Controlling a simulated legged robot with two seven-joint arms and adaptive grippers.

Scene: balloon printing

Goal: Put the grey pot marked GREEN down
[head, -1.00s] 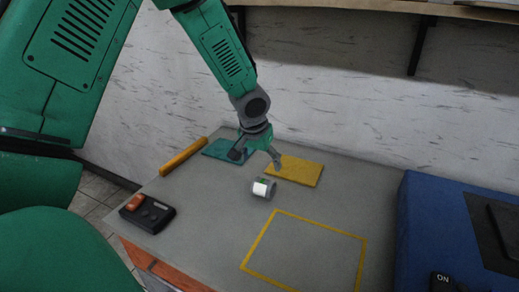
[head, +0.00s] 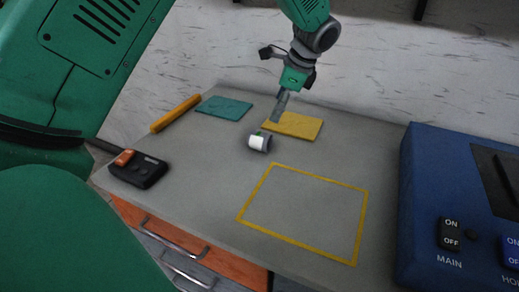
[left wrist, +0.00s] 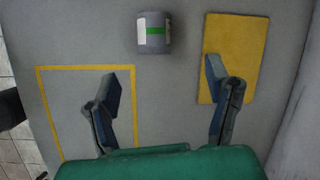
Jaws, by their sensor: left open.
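The grey pot (head: 259,142), with a white and green label, is on the grey table between the yellow mat and the yellow outlined square. It looks to lie on its side; the wording on its label is too small to read. It also shows in the left wrist view (left wrist: 153,34), beyond the fingertips with clear space between. My left gripper (head: 280,104) is above the table near the yellow mat, apart from the pot. In the left wrist view its two fingers (left wrist: 161,76) are spread and empty. My right gripper is not in view.
A yellow mat (head: 293,126) and a teal mat (head: 224,108) lie at the back, with a yellow bar (head: 175,113) at left. A black box with a red button (head: 138,168) is front left. The outlined square (head: 305,210) is empty. A blue machine (head: 425,190) stands at right.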

